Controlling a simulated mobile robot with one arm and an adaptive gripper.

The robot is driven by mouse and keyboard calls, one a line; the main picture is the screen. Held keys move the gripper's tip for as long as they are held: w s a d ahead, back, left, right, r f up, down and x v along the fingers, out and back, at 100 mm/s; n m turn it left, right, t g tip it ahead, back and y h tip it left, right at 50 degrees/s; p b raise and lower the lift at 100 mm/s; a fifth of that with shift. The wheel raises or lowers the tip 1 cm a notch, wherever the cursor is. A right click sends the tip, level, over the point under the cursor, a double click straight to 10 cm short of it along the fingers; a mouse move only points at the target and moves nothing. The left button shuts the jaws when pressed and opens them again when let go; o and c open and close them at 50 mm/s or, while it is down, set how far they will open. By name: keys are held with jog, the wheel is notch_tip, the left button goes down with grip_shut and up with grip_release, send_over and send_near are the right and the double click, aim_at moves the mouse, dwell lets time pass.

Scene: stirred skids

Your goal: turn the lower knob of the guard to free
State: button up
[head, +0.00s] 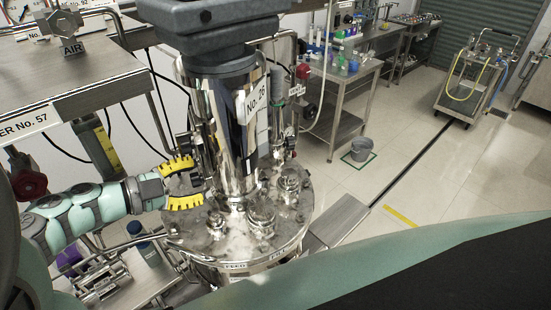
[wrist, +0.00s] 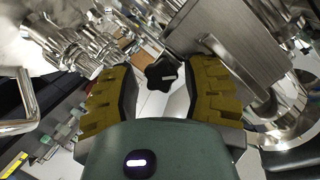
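My gripper (head: 196,181) reaches in from the left, its yellow-padded fingers beside the polished vessel (head: 232,135). In the wrist view my gripper (wrist: 163,82) is open, with a clear gap between the fingers. A black lobed knob (wrist: 160,71) with a pale bar mark shows in that gap, apart from both pads; I cannot tell how far beyond the fingertips it lies. A flat metal panel (wrist: 228,38), perhaps part of the guard, is just right of the knob. An upper knob and any position labels cannot be made out. The head view does not show the lower knob clearly.
The vessel's lid (head: 220,235) carries several fittings near my gripper. A steel bench (head: 75,75) stands at upper left and a bottle (head: 145,245) is below my arm. A grey bucket (head: 361,149) is on the floor; the floor at right is mostly open.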

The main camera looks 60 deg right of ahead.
jog(key=shift+o, duration=0.9)
jog(key=v, duration=0.8)
jog(key=shift+o, duration=0.4)
jog(key=shift+a+f, duration=0.1)
